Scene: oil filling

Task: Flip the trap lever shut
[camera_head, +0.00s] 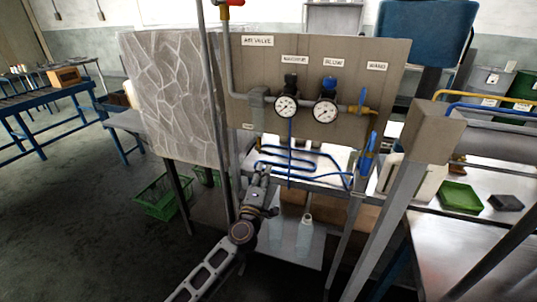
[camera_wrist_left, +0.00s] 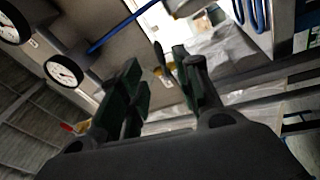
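My left gripper (camera_head: 262,175) is in front of the lower part of the panel, below the left gauge and by the upright grey pipe. In the left wrist view its two green-padded fingers (camera_wrist_left: 160,80) stand apart. A small yellow part (camera_wrist_left: 158,71) and a thin dark piece show between or behind them; I cannot tell whether this is the trap lever or whether the fingers touch it. A small unreadable label (camera_head: 248,127) sits on the panel above the gripper. A yellow valve with a blue handle (camera_head: 363,103) is at the panel's right. My right gripper is not in view.
The beige panel (camera_head: 400,60) carries two gauges, the left (camera_head: 286,107) and right (camera_head: 325,112). Bent blue tubing (camera_head: 300,166) runs right of the gripper. A clear bottle (camera_head: 305,235) stands below. A grey post (camera_head: 385,230) stands at the right.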

